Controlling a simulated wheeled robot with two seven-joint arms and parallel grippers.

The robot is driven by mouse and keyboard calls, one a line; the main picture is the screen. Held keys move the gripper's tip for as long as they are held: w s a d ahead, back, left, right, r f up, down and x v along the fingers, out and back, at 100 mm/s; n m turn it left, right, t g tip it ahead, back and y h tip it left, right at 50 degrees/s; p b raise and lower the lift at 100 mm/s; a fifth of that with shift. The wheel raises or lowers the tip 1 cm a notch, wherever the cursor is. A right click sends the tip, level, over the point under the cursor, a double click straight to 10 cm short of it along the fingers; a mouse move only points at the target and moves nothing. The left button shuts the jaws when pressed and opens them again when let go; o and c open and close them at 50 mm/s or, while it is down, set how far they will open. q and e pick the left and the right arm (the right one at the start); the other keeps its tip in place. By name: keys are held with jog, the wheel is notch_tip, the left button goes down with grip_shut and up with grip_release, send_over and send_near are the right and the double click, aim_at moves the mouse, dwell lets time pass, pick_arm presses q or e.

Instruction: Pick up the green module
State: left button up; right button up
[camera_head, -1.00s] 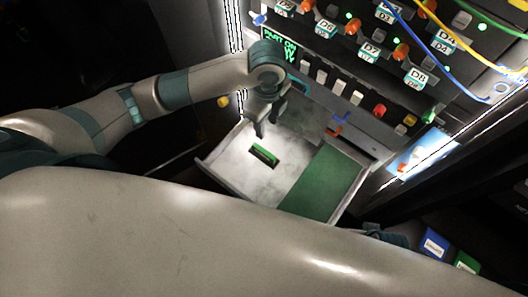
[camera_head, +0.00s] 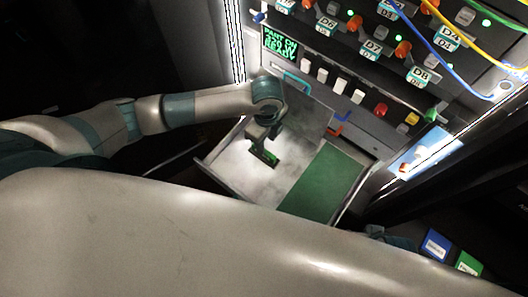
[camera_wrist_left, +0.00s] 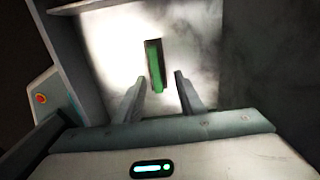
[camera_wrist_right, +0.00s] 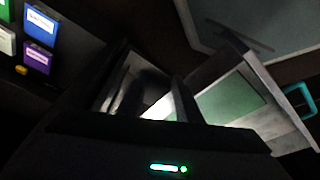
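The green module (camera_head: 269,159) is a small dark-edged bar with a green face, lying on the pale floor of the open drawer. In the left wrist view the module (camera_wrist_left: 155,66) lies just beyond the fingertips, roughly lined up with the gap between them. My left gripper (camera_head: 263,151) is open, pointing down over the module and partly hiding it in the head view. The left fingers (camera_wrist_left: 160,84) hold nothing. My right gripper (camera_wrist_right: 155,78) appears open and empty in its wrist view, well away from the module.
The drawer's pale rim (camera_head: 222,179) surrounds the module, with a green mat (camera_head: 322,184) in its right part. A panel with white switches (camera_head: 322,75), knobs and cables stands behind. Blue (camera_head: 435,244) and green (camera_head: 468,262) labelled blocks are at lower right.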

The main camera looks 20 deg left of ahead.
pick_arm(q)
jog(key=shift+s+a+f, duration=0.1)
jog(key=shift+s+f, duration=0.1)
jog(key=shift+f, duration=1.1)
jog(key=shift+s+a+f, duration=0.1)
jog(key=shift+s+f, duration=0.05)
jog(key=shift+f, duration=1.15)
grip_shut()
